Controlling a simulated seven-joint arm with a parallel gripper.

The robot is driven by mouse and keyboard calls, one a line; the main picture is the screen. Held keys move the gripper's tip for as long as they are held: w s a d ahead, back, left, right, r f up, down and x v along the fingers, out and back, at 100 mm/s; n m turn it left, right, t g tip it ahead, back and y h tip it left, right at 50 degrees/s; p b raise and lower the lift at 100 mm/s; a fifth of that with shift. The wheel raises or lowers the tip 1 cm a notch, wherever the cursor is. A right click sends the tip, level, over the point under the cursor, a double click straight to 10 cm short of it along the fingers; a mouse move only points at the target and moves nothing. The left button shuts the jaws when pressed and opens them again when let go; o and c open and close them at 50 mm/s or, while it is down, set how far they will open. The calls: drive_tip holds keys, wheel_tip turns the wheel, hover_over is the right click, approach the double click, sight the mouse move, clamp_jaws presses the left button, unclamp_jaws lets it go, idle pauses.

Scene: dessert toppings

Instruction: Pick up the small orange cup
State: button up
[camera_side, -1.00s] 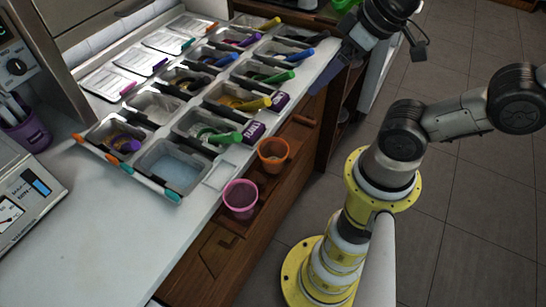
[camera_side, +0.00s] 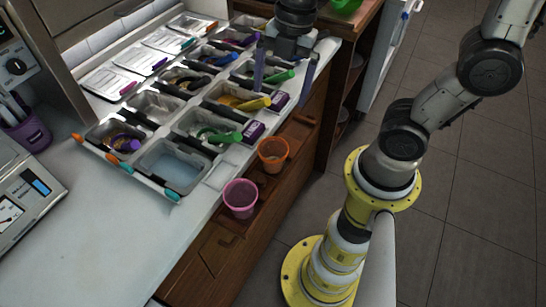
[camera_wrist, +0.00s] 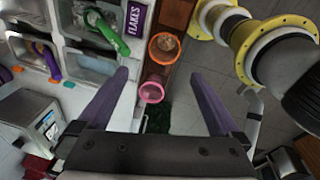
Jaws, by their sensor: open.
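The small orange cup (camera_side: 273,154) stands upright on the wooden ledge at the counter's front edge, just behind a pink cup (camera_side: 240,198). In the wrist view the orange cup (camera_wrist: 164,47) lies beyond my fingertips, near the top middle, with the pink cup (camera_wrist: 151,92) between the fingers' lines of sight. My gripper (camera_side: 284,75) is above the topping trays, behind and higher than the orange cup, with its two purple fingers spread and pointing down. Nothing is between the fingers (camera_wrist: 161,75). Neither cup is touched.
Topping trays (camera_side: 172,168) with coloured scoops fill the counter left of the cups. A purple box labelled flakes (camera_side: 253,132) stands near the orange cup. A scale (camera_side: 22,205) and a purple utensil holder (camera_side: 30,132) are at far left. Open floor lies right.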

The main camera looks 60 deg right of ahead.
wheel_tip(320, 180, down, 3)
drive_tip(key=g, duration=0.1)
approach(273, 148)
drive_tip(key=a+f, duration=0.1)
drive_tip(key=f, duration=0.1)
drive_tip(key=a+f, duration=0.1)
drive_tip(key=f, duration=0.1)
drive_tip(key=s+a+f, duration=0.1)
drive_tip(key=f, duration=0.2)
drive_tip(key=shift+s+a, duration=0.1)
drive_tip(key=shift+a, duration=0.25)
drive_tip(key=shift+c, duration=0.2)
drive_tip(key=c, duration=1)
drive_tip(key=shift+r, duration=0.2)
